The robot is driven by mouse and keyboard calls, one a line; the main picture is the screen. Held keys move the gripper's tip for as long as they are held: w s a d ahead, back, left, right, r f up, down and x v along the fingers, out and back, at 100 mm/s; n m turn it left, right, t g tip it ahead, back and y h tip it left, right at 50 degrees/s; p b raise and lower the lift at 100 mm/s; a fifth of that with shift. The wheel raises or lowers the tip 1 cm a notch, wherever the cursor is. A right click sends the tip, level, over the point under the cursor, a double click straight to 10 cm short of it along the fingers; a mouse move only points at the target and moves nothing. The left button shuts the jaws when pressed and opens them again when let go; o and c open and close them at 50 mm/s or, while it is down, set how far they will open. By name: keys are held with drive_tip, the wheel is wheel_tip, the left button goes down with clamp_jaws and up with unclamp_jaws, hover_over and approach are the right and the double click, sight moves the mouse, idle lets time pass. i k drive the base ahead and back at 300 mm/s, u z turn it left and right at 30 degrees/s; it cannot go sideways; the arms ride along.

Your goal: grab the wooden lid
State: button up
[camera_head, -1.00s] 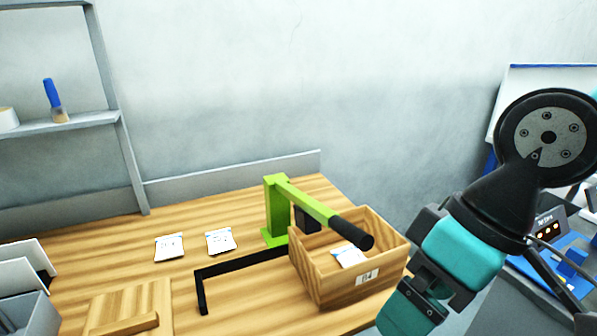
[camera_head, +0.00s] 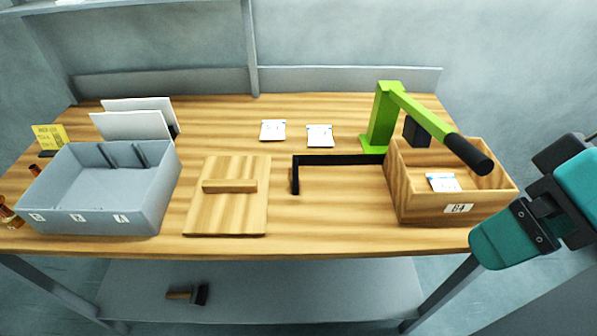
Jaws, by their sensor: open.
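The wooden lid (camera_head: 240,212) is a flat square board of light striped wood. It lies on the table, left of centre and near the front edge. A raised wooden bar handle (camera_head: 230,186) runs left to right across its top. Nothing covers the lid. Part of my arm, teal and black, shows at the right edge, in front of the table's right end and well apart from the lid. I see no gripper fingers in this view.
A grey bin (camera_head: 150,213) stands just left of the lid. Right of it are a black angled bar (camera_head: 340,159), a green lever press (camera_head: 381,120) and an open wooden box (camera_head: 420,207). Two white packets (camera_head: 272,130) lie behind. The table (camera_head: 330,225) is clear right of the lid.

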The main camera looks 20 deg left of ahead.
sight(230, 195)
drive_tip(key=u, duration=1.35)
drive_tip(key=k, duration=0.65)
drive_tip(key=u, duration=0.9)
drive_tip(key=i, duration=1.6)
drive_tip(key=z, duration=0.7)
